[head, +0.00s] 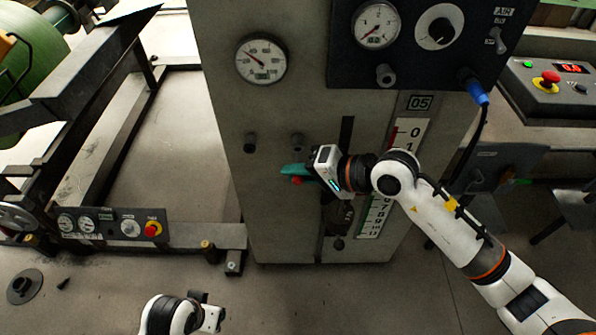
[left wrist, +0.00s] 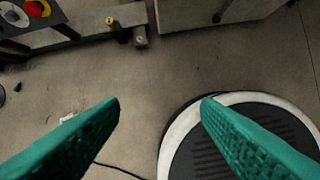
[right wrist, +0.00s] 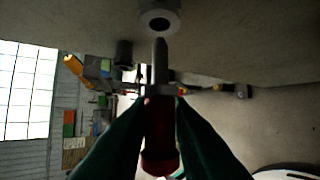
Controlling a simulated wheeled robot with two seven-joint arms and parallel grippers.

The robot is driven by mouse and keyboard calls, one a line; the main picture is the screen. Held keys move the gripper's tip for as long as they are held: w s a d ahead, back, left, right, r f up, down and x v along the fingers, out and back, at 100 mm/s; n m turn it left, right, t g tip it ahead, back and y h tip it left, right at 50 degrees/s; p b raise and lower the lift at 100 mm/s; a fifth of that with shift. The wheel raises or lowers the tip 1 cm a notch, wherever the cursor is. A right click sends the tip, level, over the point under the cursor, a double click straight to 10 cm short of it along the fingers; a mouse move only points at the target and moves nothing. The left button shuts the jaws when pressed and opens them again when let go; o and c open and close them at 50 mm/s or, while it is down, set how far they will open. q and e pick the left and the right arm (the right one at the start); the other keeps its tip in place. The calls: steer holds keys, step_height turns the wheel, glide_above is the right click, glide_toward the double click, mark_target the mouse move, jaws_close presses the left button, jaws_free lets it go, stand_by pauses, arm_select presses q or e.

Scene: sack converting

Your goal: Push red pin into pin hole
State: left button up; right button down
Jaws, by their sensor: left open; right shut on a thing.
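The red pin (right wrist: 160,140) is between the green fingers of my right gripper (right wrist: 160,130), which is shut on it. Its dark metal shank (right wrist: 160,62) points at a round fitting with a pin hole (right wrist: 159,20) on the machine panel. In the right wrist view the tip is close below the hole and appears apart from it. In the head view my right gripper (head: 287,171) is at the panel's front face, and the red pin end (head: 296,180) shows under its fingers. My left gripper (left wrist: 160,104) is open and empty above the floor.
The grey machine panel (head: 270,215) carries gauges (head: 261,60), a dark knob (head: 250,142), a fitting (head: 297,140) and a scale (head: 374,215) beside a dark slot. A control box (head: 110,227) stands at left. The floor (head: 100,290) around my left arm is mostly clear.

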arm_select(q)
steer(key=shift+w+f, duration=0.1)
stand_by(0.4)
steer(key=shift+b+v, duration=0.35)
steer(key=shift+v, duration=0.75)
steer(key=shift+w+a+r, duration=0.1)
steer(key=shift+r, duration=0.2)
steer(key=shift+b+v, duration=0.4)
steer(key=shift+v, duration=1.05)
